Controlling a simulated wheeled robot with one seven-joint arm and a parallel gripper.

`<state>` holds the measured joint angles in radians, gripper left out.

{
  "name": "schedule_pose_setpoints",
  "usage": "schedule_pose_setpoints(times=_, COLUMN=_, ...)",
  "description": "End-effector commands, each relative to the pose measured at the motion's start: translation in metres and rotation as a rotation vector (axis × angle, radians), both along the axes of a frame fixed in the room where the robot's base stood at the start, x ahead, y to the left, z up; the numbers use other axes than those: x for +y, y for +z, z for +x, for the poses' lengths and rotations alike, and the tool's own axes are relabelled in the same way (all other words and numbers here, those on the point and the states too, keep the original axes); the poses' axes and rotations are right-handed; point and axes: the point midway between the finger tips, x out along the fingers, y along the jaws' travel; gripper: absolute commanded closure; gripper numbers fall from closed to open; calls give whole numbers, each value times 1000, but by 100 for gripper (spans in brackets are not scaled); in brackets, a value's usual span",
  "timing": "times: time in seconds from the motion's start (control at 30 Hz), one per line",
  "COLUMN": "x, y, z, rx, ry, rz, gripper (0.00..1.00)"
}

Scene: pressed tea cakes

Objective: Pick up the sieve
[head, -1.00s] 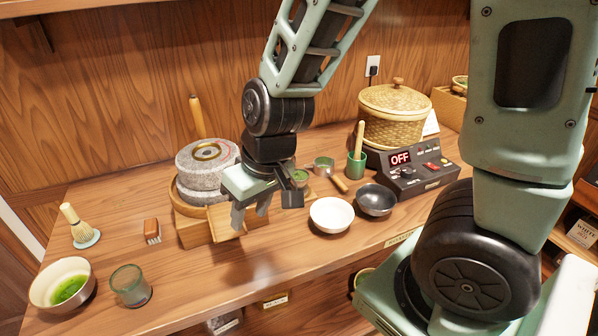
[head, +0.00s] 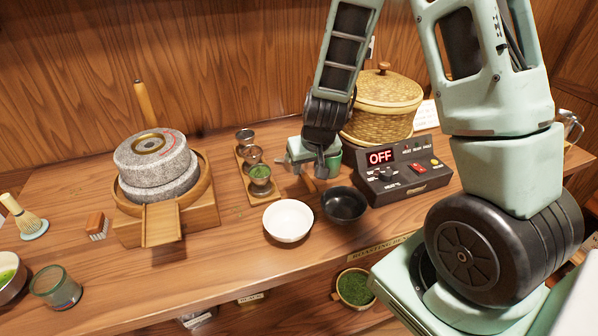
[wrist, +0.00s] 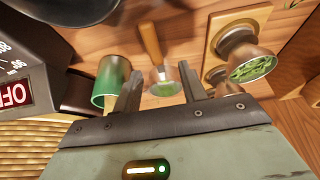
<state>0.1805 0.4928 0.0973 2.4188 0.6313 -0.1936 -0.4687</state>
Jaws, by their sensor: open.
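The sieve (wrist: 165,86) shows in the wrist view as a small round metal piece with a wooden handle (wrist: 151,42). It lies on the table between my two fingertips in the picture; I cannot tell the height gap. In the head view only its wooden handle (head: 308,184) shows below my gripper; its round part is hidden. My gripper (head: 309,170) is open and points down, with nothing held. Its two dark fingers also show in the wrist view (wrist: 160,82).
A green holder (wrist: 107,82) stands close beside one finger. A wooden tray (head: 246,184) of small cups is on the other side. A white bowl (head: 288,220) and a black bowl (head: 344,204) stand in front. The roaster panel (head: 405,170) and basket (head: 385,105) are right; a stone mill (head: 157,165) is left.

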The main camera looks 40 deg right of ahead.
Motion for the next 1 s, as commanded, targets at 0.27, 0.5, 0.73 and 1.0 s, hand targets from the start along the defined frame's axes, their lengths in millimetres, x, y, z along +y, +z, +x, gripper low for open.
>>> schedule_pose_setpoints(times=0.27, x=-7, y=-19, z=9, rx=2, ry=-4, rz=2, gripper=58)
schedule_pose_setpoints(times=0.5, x=-12, y=-44, z=20, rx=3, ry=-2, rz=2, gripper=58)
schedule_pose_setpoints(times=0.73, x=-13, y=-49, z=23, rx=0, ry=0, rz=1, gripper=58)
schedule_pose_setpoints(times=1.0, x=-13, y=-49, z=23, rx=1, ry=0, rz=1, gripper=100)
